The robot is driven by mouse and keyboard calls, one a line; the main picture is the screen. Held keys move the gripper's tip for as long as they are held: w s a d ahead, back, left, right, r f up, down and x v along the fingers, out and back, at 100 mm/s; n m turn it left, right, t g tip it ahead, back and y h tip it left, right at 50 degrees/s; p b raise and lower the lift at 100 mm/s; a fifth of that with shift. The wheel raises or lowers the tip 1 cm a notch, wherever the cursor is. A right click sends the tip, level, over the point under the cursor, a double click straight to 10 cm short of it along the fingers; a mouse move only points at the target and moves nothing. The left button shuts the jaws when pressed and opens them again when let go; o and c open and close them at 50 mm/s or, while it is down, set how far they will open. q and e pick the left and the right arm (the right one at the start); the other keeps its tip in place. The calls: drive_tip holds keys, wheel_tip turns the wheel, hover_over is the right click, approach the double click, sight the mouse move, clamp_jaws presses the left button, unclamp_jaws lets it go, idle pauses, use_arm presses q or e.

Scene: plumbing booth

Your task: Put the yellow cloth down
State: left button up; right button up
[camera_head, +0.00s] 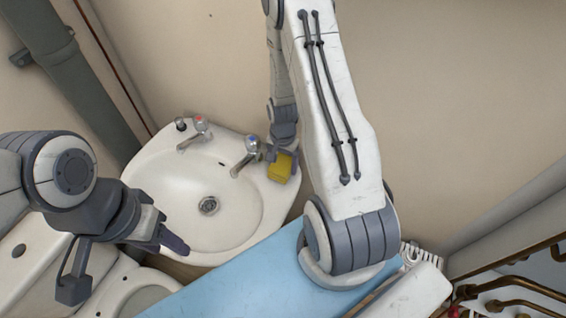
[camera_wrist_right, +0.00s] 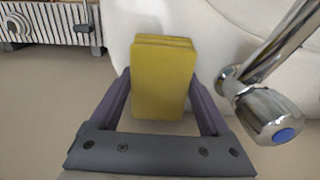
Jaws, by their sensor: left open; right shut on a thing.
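The yellow cloth (camera_head: 281,168) is a folded block at the right rim of the white sink (camera_head: 165,164), beside the blue-marked tap (camera_head: 246,156). My right gripper (camera_head: 284,153) is shut on it. In the right wrist view the yellow cloth (camera_wrist_right: 162,78) stands between the two fingers of my right gripper (camera_wrist_right: 163,100), with the sink's white surface behind it. I cannot tell whether the cloth touches the sink. My left gripper (camera_head: 130,262) is open and empty at the sink's front left, above the toilet area.
The blue-marked tap (camera_wrist_right: 268,105) stands close to the right of the cloth in the right wrist view. A red-marked tap (camera_head: 195,131) is at the sink's back left. A blue surface (camera_head: 235,275) lies in front of the sink. Brass pipes (camera_head: 515,287) are at the right.

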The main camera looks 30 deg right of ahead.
sight(283, 163)
drive_tip(key=shift+f, duration=0.25)
drive_tip(key=o, duration=1.1)
drive_tip(key=shift+r, duration=0.1)
drive_tip(key=shift+o, duration=0.2)
drive_tip(key=shift+r, duration=0.15)
wheel_tip(283, 163, up, 12)
drive_tip(key=b, duration=0.1)
drive_tip(key=s+a+r+n, duration=0.2)
drive_tip(key=a+r+n, duration=0.4)
drive_tip(key=a, duration=0.5)
drive_tip(key=s+a+r+n, duration=0.3)
drive_tip(key=s+a+n, duration=0.3)
drive_tip(key=s, duration=0.2)
drive_tip(key=s+a+r+n+y, duration=0.1)
drive_tip(key=s+a+r+n, duration=0.3)
drive_tip(key=s+a+n, duration=0.3)
drive_tip(key=shift+s+a, duration=0.15)
drive_tip(key=shift+s, duration=0.55)
